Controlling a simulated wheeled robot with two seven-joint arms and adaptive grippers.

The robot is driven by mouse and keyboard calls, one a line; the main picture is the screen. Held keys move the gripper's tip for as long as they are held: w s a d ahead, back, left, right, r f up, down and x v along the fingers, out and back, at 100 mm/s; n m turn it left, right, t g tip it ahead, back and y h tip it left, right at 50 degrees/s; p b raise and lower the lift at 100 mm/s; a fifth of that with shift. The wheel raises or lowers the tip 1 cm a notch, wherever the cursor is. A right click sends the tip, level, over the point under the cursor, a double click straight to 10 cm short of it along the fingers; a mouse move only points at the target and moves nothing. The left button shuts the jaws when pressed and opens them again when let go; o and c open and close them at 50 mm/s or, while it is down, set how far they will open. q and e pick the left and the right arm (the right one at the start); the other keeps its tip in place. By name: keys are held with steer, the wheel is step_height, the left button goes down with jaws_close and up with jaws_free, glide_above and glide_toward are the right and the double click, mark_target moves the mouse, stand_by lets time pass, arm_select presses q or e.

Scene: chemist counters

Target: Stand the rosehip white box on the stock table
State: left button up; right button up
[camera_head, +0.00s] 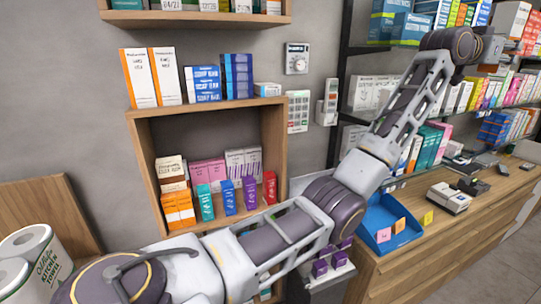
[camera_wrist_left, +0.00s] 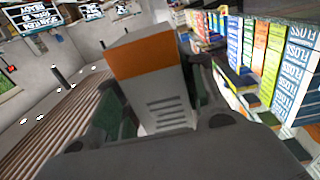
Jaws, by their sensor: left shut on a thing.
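A white box with an orange end (camera_wrist_left: 150,62) sits between the fingers of my left gripper (camera_wrist_left: 160,112) in the left wrist view. The fingers are shut on its sides. No name can be read on it, so I cannot tell from print that it is the rosehip box. In the head view my left arm reaches across to the upper right, and the left gripper (camera_head: 492,48) is at the shelves there, partly lost against the stock. I cannot pick out the stock table for sure. My right gripper is not in view.
A wooden shelf unit (camera_head: 138,150) holds several small boxes, with white and orange boxes (camera_head: 140,76) on top. A blue tray (camera_head: 376,219) and a card reader (camera_head: 449,198) are on the wooden counter (camera_head: 440,245). Full dark shelves stand behind the counter. Kitchen rolls (camera_head: 40,255) stand lower left.

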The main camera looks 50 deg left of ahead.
arm_select(q)
steer(key=s+a+f+n+y, duration=0.1)
steer(key=s+a+f, duration=0.1)
steer(key=f, duration=1.9)
steer(key=s+a+f+y, duration=0.1)
steer(key=s+a+f, duration=0.1)
steer(key=f, duration=1.9)
steer(key=s+a+f+n+t+y, duration=0.15)
steer(key=s+a+f, duration=0.25)
steer(key=s+f, duration=1)
steer(key=s+a+f+n+y, duration=0.1)
steer(key=s+a+f, duration=0.1)
steer(key=s+f, duration=0.3)
steer(key=s+a+f+n+y, duration=0.1)
steer(key=s+f, duration=0.4)
steer(key=s, duration=0.6)
steer(key=shift+s+a+y+b, duration=0.35)
steer(key=shift+a+y, duration=0.3)
steer(key=shift+a, duration=0.15)
steer(key=shift+s+f, duration=0.2)
steer(key=shift+s, duration=0.15)
steer(key=shift+s+d, duration=0.15)
steer(key=shift+d, duration=0.6)
steer(key=shift+d+f, duration=0.1)
steer(key=shift+d, duration=0.05)
